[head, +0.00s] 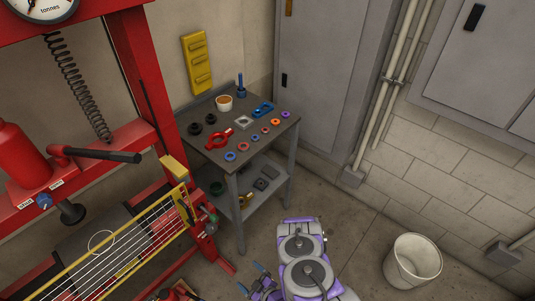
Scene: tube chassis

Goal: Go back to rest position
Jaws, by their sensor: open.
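My arm, with purple and grey links, shows at the bottom middle of the head view. It is folded low over the concrete floor. My gripper (252,278) is at the lower left of the arm, with two blue-tipped fingers spread apart. It is open and nothing shows between the fingers. It is in front of the grey work table (183,121) and apart from it. The lower part of my arm is cut off by the picture edge.
A red press (170,150) with a yellow-framed guard (125,245) stands at the left. Several coloured rings and a red clamp part (219,140) lie on the table. A white bucket (412,262) stands at the right. Floor between arm and bucket is clear.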

